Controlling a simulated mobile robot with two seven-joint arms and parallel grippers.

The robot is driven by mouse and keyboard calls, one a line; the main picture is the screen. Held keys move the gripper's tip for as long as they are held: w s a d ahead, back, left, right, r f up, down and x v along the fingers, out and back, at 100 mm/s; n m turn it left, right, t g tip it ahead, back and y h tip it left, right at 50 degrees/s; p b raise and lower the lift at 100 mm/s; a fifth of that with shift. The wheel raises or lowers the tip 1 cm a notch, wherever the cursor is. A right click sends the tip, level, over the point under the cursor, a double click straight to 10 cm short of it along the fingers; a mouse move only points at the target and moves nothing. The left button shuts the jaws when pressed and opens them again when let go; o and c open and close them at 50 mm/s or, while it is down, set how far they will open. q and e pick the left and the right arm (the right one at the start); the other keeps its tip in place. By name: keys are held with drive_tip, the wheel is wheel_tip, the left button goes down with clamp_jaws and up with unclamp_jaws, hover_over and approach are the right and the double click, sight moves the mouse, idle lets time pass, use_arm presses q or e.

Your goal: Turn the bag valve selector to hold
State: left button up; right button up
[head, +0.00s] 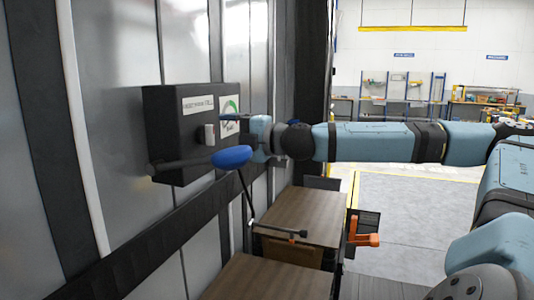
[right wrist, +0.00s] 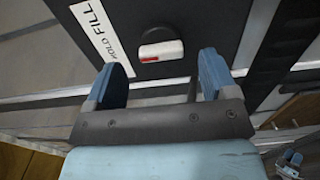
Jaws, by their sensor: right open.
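A black valve box (head: 165,130) is mounted on the grey metal wall at left in the head view. Its front has a white label, a small selector knob (head: 207,133) and a round dial with a green arc (head: 230,108). In the right wrist view, the selector knob (right wrist: 162,50) is a pale bar with a red mark, beside a label reading HOLD FILL (right wrist: 93,28). My right gripper (right wrist: 163,80) is open and empty, its two blue fingers apart on either side of the knob's line, short of the knob. In the head view, my right gripper (head: 247,132) is just right of the box. My left gripper is out of view.
Brown cartons (head: 300,215) stand below. An orange-handled item (head: 362,239) is beside them. Open grey floor (head: 420,210) lies at right.

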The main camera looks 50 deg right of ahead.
drive_tip(key=b+v, duration=0.3)
drive_tip(key=v, duration=0.6)
drive_tip(key=shift+s+d, duration=0.15)
drive_tip(key=shift+s, duration=0.15)
idle(0.3)
